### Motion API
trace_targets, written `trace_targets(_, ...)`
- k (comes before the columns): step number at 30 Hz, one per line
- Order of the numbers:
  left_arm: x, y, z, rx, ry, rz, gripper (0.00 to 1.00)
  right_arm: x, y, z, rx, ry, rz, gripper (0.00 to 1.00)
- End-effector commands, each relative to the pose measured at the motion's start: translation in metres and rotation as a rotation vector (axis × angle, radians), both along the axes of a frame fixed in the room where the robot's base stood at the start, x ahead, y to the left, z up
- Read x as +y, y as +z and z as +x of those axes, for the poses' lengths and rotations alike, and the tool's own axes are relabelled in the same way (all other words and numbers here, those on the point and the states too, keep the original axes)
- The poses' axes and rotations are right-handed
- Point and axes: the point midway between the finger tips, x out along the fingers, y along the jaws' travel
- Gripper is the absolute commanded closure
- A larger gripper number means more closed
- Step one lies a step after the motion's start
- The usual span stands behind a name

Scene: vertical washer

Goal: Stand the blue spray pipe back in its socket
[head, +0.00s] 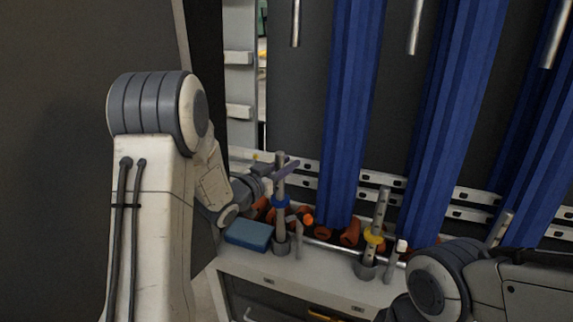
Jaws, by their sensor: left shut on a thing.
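The blue spray pipe (280,217) is a grey upright tube with a blue ring. It stands near vertical at the centre of the head view. My left gripper (279,174) is shut on its upper part, above the blue ring. The pipe's lower end is at a grey cup-like socket (282,246) on the ledge. I cannot tell how deep it sits in the socket. My right arm shows at the lower right, but its gripper is not in view.
A yellow-ringed pipe (376,236) stands in another socket (366,269) to the right. A blue box (248,235) lies left of the blue pipe on the white ledge (317,283). Blue hanging strips (350,110) and orange parts (350,233) are behind.

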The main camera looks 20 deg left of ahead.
Motion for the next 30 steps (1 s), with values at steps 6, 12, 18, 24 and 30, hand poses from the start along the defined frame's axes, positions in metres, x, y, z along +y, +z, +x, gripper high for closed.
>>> trace_targets(6, 0.0, -0.006, 0.0, -0.002, 0.0, 0.0, 1.0, 0.0, -0.006, 0.0, 0.0, 0.0, 0.0, 0.5)
trace_targets(12, 0.0, -0.011, 0.0, -0.002, 0.0, 0.0, 1.0, 0.0, -0.01, 0.0, 0.0, 0.0, 0.0, 0.5)
trace_targets(18, 0.0, -0.016, 0.0, -0.002, 0.0, 0.0, 1.0, 0.0, -0.015, 0.0, 0.0, 0.0, 0.0, 0.5)
trace_targets(24, 0.0, -0.021, 0.0, -0.002, 0.0, 0.0, 1.0, 0.0, -0.019, 0.0, 0.0, 0.0, 0.0, 0.5)
trace_targets(30, 0.0, -0.026, 0.0, -0.002, 0.0, 0.0, 1.0, 0.0, -0.024, 0.0, 0.0, 0.0, 0.0, 0.5)
